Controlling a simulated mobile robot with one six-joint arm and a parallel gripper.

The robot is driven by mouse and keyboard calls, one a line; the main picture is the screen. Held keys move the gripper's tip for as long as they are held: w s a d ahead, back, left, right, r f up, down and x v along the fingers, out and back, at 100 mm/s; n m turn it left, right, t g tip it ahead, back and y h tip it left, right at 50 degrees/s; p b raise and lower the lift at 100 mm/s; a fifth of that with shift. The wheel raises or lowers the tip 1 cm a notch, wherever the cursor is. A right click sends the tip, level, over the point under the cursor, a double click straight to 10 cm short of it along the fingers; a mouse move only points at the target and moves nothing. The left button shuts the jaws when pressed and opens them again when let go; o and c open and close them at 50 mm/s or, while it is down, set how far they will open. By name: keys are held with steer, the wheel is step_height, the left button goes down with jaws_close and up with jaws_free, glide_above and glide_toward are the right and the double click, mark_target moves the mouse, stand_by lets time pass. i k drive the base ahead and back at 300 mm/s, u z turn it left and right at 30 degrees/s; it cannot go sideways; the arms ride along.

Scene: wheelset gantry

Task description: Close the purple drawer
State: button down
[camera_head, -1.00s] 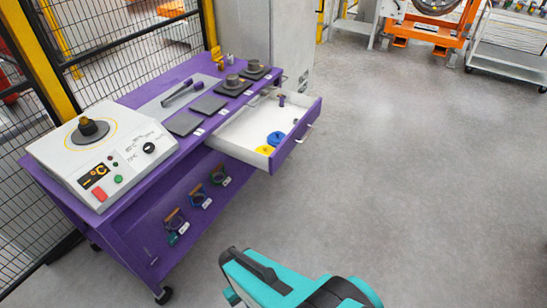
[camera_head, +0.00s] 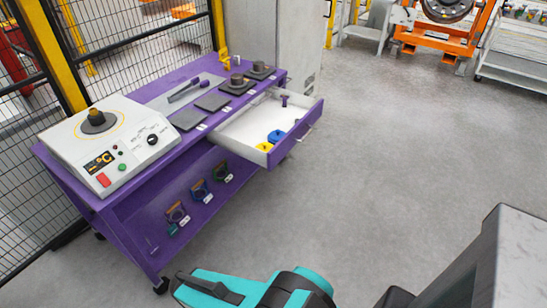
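The purple drawer (camera_head: 297,133) is pulled out from the right side of the purple workbench (camera_head: 140,245). It has a purple front panel, a small handle on the outside and a white inside. It holds a blue piece (camera_head: 276,137), a yellow piece (camera_head: 265,147) and a small purple piece (camera_head: 284,99). Teal and black parts of my arm show at the bottom, well in front of the drawer and apart from it. My gripper's fingers cannot be made out in this view.
A white heater unit (camera_head: 107,148) stands on the bench's left end. Grey pads (camera_head: 212,102) and tools lie on the bench top. A grey cabinet (camera_head: 268,45) stands behind. Black mesh fencing runs along the left. The floor (camera_head: 390,150) right of the drawer is clear.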

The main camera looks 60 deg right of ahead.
mark_target(251, 125)
steer(key=u, duration=0.35)
steer(key=k, duration=0.95)
steer(key=z, duration=0.85)
steer(key=i, duration=1)
steer(key=u, duration=0.1)
